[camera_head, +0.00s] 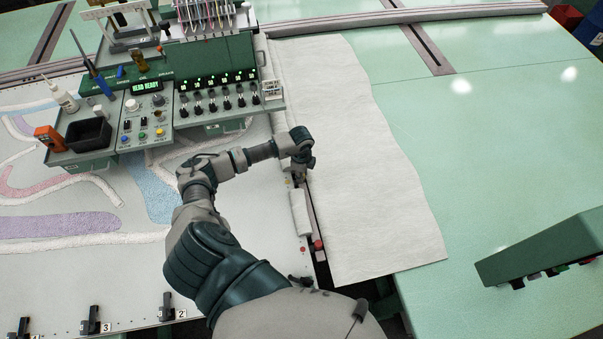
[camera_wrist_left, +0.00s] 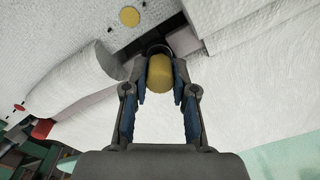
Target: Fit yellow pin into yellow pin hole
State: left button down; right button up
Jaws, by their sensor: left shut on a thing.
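My left gripper (camera_wrist_left: 160,88) is shut on the yellow pin (camera_wrist_left: 159,72), whose rounded yellow body shows between the two fingers in the left wrist view. A dark ring shows just beyond the pin; I cannot tell whether the pin is in it. A flat yellow disc (camera_wrist_left: 129,17) lies on the pale surface ahead and to the left, apart from the pin. In the head view my left gripper (camera_head: 298,178) is low over the frame edge beside the white cloth, and the pin is hidden there. My right gripper is not in view.
A white roll (camera_head: 300,212) and a red knob (camera_head: 318,245) lie along the dark gap. White cloth (camera_head: 365,170) covers the table to the right. A control console (camera_head: 160,105) stands at the back left. Numbered black clamps (camera_head: 92,320) line the near edge.

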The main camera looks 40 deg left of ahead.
pick_arm(q)
jog(key=shift+f+b, duration=0.35)
jog(key=shift+f, duration=0.25)
jog(key=c, duration=0.9)
grip_release()
jog(key=shift+o, duration=0.2)
notch_tip(320, 180, up, 12)
jog(key=shift+f, duration=0.15)
